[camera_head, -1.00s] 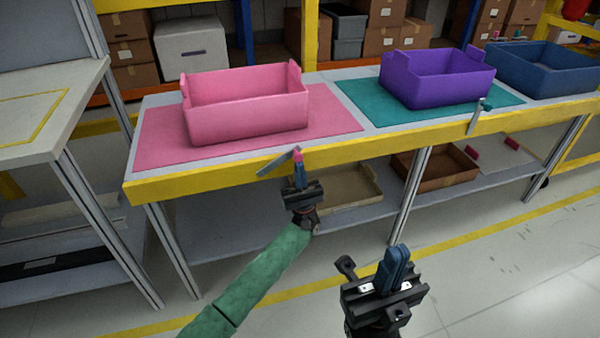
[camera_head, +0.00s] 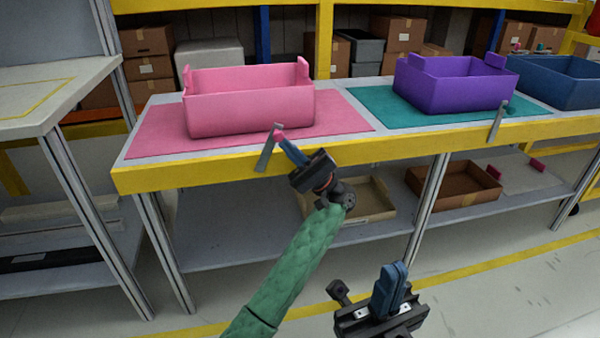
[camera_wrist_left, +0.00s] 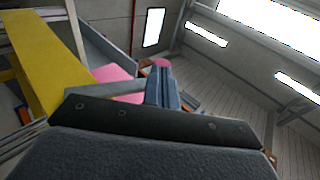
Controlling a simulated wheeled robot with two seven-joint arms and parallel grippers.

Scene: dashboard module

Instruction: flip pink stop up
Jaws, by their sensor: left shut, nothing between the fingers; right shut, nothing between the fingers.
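The pink stop (camera_head: 267,151) is a grey metal flap with a pink knob on the yellow front edge of the table, below the pink bin. It stands steeply, leaning a little to the right at its top, and rises above the table edge. My left gripper (camera_head: 287,147) is shut and empty, its blue fingertips at the pink knob; whether they touch cannot be told. In the left wrist view the shut fingers (camera_wrist_left: 162,82) point away, with the pink knob (camera_wrist_left: 162,63) just beyond their tips. My right gripper (camera_head: 392,284) is shut and empty, in front of the table.
The pink bin (camera_head: 250,112) stands on a pink mat (camera_head: 155,137). A purple bin (camera_head: 455,90) stands on a teal mat (camera_head: 385,108), with an upright metal stop (camera_head: 497,121) at the edge. A blue bin (camera_head: 560,84) is further right. Shallow boxes lie on the lower shelf.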

